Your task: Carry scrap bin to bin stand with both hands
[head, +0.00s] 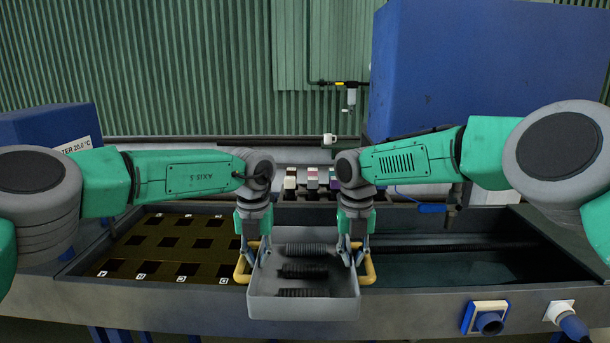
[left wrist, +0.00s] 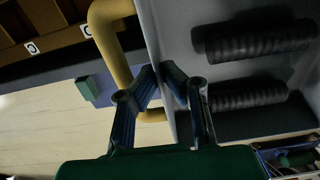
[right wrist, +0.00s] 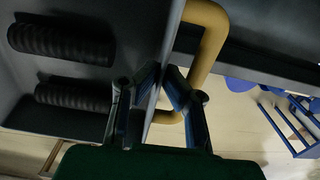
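The scrap bin (head: 305,305) is a grey open box with yellow handles on its left and right sides. It is at the middle of the head view, at the tank's front edge, with several dark ribbed hose pieces (head: 303,271) inside. My left gripper (left wrist: 157,72) has its fingers closed on either side of the bin's left wall, beside the yellow handle (left wrist: 122,60). My right gripper (right wrist: 163,72) is closed the same way on the right wall, beside its handle (right wrist: 207,50). The bin's underside is hidden. I cannot identify the bin stand.
A long grey tank (head: 420,300) spans behind the bin, with a slotted rack (head: 165,240) at left and dark liquid at right. Blue fittings (head: 487,318) protrude from its front right. A blue frame (right wrist: 295,125) stands low in the right wrist view. Big blue cabinet (head: 480,65) behind.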

